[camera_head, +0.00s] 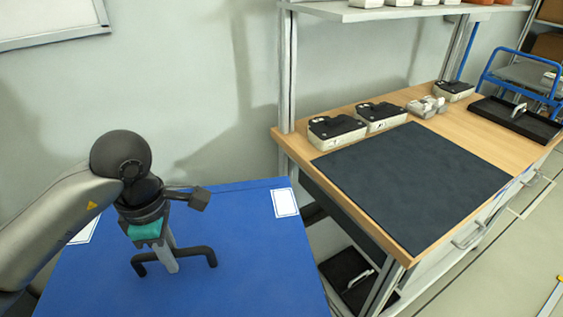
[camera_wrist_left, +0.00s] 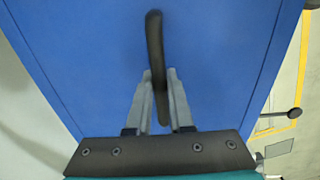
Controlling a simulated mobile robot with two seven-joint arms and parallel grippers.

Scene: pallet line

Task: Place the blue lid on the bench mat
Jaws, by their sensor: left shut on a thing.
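The blue lid (camera_head: 250,255) is a large flat blue panel at the lower left of the head view, with white labels near its far corners. A black bar handle (camera_head: 203,252) stands up from its middle. My left gripper (camera_head: 172,266) points down and is shut on this handle. In the left wrist view the two fingers (camera_wrist_left: 160,105) close around the handle (camera_wrist_left: 154,45), with the blue lid (camera_wrist_left: 215,60) filling most of the picture. What lies under the lid is hidden. The dark bench mat (camera_head: 410,185) lies flat and empty on the wooden bench to the right. My right gripper is not in view.
Behind the mat stand black-topped devices (camera_head: 337,130) and a grey part (camera_head: 427,106). A black tray (camera_head: 515,118) is at the bench's far right. A shelf post (camera_head: 286,75) rises at the bench's left corner. A blue-framed cart (camera_head: 530,72) stands beyond.

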